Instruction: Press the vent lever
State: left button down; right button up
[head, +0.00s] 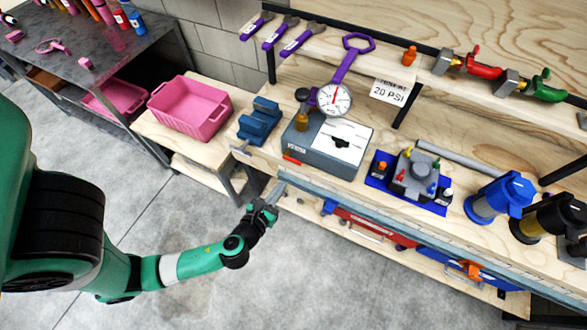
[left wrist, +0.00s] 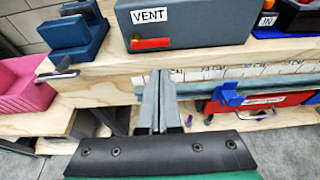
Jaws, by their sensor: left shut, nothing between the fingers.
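The red vent lever (head: 291,160) sits low on the front of a grey box (head: 318,163) on the workbench. In the left wrist view the lever (left wrist: 150,43) lies flat below a white VENT label (left wrist: 149,15). My left gripper (head: 279,187) is shut and empty, in front of the bench's front edge and short of the lever. In the left wrist view its two fingers (left wrist: 160,76) lie together, with their tips below the lever in the picture, apart from it. My right gripper is not in view.
A blue tray (head: 379,176) with a grey fixture is to the right.

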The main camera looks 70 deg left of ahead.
aim_at(292, 160)
pick_arm(q)
jog(key=b+x, duration=0.2)
jog(key=x, duration=0.7)
jog(key=shift+w+a, duration=0.2)
jog(key=shift+w, duration=0.15)
